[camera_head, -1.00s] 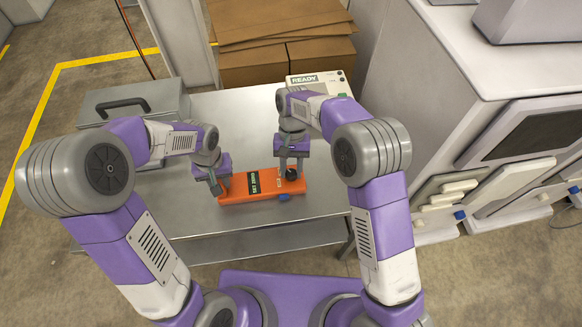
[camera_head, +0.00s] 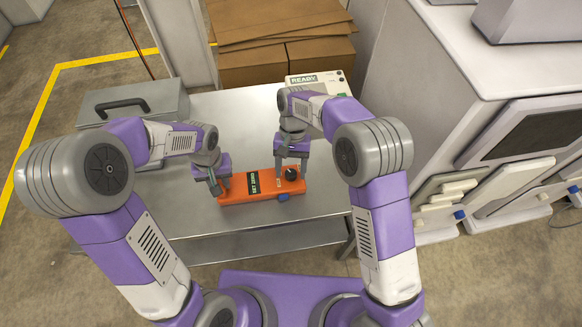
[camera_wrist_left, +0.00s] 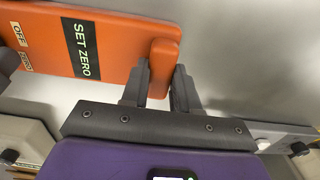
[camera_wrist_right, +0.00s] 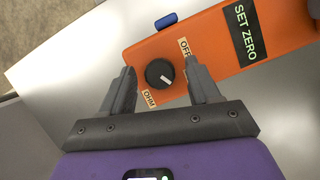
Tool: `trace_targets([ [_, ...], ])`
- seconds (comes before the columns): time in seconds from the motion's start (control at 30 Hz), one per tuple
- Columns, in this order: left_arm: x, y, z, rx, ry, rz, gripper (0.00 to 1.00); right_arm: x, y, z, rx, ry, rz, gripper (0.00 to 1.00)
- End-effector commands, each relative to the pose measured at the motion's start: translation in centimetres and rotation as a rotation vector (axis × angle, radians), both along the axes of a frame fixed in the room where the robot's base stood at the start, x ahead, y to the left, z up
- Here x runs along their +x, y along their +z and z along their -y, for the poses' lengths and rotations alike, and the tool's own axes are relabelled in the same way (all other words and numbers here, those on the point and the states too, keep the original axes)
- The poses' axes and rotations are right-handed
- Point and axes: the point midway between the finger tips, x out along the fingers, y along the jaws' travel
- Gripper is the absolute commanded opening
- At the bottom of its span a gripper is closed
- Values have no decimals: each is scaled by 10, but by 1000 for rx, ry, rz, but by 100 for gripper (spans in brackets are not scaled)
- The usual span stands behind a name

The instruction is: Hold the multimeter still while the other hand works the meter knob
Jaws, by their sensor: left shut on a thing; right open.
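The multimeter (camera_head: 235,191) is a long orange case lying flat on the metal table, with a black SET ZERO label. My left gripper (camera_head: 219,187) is shut on the orange upright tab (camera_wrist_left: 162,66) at the meter's left end. The round black meter knob (camera_head: 291,174) is near the right end. My right gripper (camera_head: 291,178) is open above it; in the right wrist view its fingers stand on either side of the knob (camera_wrist_right: 159,73), apart from it. The knob has a white pointer mark, with OHM and OFF labels beside it.
A grey case (camera_head: 133,104) with a black handle stands at the table's back left. A pale box marked READY (camera_head: 318,83) stands at the back right, before stacked cardboard (camera_head: 285,62). A blue piece (camera_head: 283,198) sits on the meter's front edge. The table front (camera_head: 190,219) is clear.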

Motion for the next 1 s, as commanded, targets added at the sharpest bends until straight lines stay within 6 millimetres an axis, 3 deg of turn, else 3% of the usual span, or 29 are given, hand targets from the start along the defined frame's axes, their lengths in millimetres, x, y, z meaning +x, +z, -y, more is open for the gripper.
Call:
trace_targets([
  [0.27,0,0,0,0,0,1,0,5,10,0,1,0,3,61],
  [0.7,0,0,0,0,0,1,0,37,88,1,1,0,3,61],
  [1.0,0,0,0,0,0,1,0,46,109,1,0,0,0,61],
])
